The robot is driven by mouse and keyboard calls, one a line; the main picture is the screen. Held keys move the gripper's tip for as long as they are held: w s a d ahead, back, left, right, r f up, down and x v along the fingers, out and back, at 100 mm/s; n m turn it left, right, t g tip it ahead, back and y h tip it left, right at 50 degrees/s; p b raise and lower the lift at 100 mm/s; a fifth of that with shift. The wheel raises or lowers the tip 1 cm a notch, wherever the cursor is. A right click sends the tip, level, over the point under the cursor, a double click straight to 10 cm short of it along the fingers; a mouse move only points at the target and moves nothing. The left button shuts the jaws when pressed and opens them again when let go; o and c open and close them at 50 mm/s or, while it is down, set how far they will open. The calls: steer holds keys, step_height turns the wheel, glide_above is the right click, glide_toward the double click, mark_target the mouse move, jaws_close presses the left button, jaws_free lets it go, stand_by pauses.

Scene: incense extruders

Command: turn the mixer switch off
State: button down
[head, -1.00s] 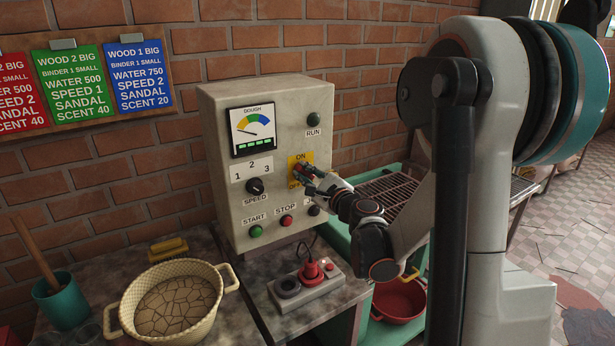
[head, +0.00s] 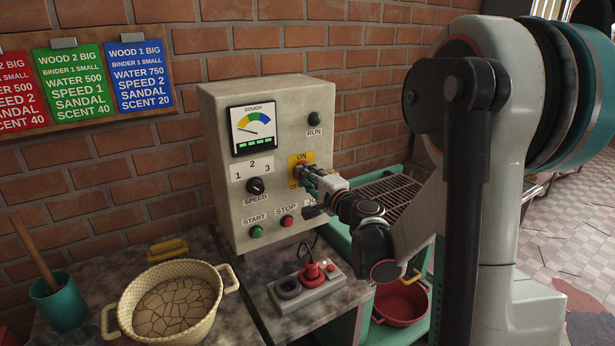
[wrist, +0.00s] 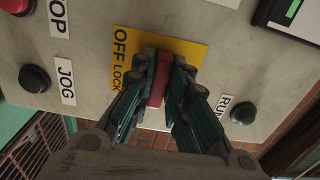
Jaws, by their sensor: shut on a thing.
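The mixer switch (wrist: 158,82) is a red handle on a yellow plate (wrist: 190,50) marked OFF LOCK in the wrist view. In the head view, the yellow plate (head: 301,159) sits on the right half of the grey control box (head: 226,206), with ON at its top. My gripper (wrist: 161,80) is shut on the red handle, one finger on each side. In the head view my gripper (head: 306,176) reaches the plate from the right and covers most of the handle and the OFF label. I cannot tell the handle's exact angle.
Close by are the STOP button (head: 287,221), the JOG button (wrist: 34,78), the RUN button (wrist: 243,113) and the speed knob (head: 255,186). A red bucket (head: 402,303) is lower right.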

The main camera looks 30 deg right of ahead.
stand_by(0.4)
steer(key=c, duration=1.6)
jaws_free()
steer(key=shift+o, duration=0.2)
steer(key=s, duration=1.2)
steer(key=shift+d, duration=0.2)
